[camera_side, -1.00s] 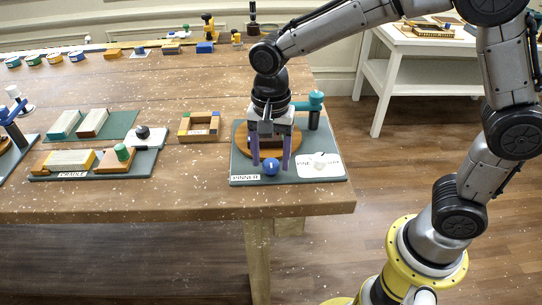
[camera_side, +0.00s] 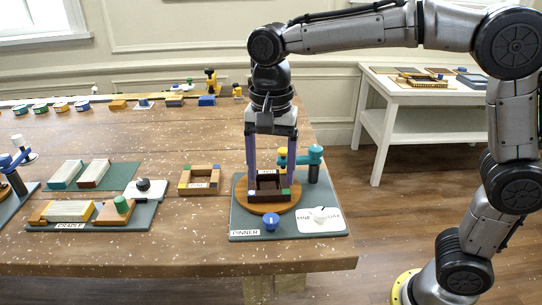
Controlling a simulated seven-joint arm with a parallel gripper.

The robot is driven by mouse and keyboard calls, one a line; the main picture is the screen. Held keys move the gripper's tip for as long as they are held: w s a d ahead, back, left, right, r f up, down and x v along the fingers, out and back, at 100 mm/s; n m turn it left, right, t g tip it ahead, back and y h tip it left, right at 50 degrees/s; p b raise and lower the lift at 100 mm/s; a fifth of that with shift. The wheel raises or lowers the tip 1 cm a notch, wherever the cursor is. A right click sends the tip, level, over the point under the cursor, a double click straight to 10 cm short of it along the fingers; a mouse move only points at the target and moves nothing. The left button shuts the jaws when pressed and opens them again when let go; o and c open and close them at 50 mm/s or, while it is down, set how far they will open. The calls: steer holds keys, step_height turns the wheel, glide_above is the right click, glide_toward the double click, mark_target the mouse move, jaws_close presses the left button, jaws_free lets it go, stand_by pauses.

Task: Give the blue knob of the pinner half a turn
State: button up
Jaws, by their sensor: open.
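The pinner (camera_side: 235,208) is a grey-green board at the table's front right corner. Its blue knob (camera_side: 271,223), with a small pale mark on top, stands at the front edge, clear of the fingers. Behind it a round wooden disc (camera_side: 266,208) carries a dark square frame (camera_side: 268,197) with coloured corner blocks. A teal post and arm (camera_side: 314,155) with a yellow end (camera_side: 282,153) stands at the back right. My gripper (camera_side: 271,180) is open and empty, pointing down above the knob in the picture, its purple fingers overlapping the frame's sides. I cannot tell whether they touch the frame.
A white card (camera_side: 320,220) lies on the board right of the knob. A loose wooden frame (camera_side: 200,180) lies to the left, then the cradle board (camera_side: 140,215). Bare table lies between them. The table's right edge is close to the pinner.

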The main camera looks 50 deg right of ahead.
steer(key=shift+r, duration=1.35)
steer(key=s+d+r+t, duration=0.3)
steer(key=s+d+r, duration=0.1)
steer(key=s+d, duration=0.6)
steer(key=s+d+f+n+t, duration=0.1)
steer(key=s+f+n+t, duration=0.1)
steer(key=s+f+n, duration=0.6)
steer(key=shift+d+f+n+t, duration=0.25)
steer(key=shift+f+n, duration=0.4)
steer(key=shift+n, duration=1.35)
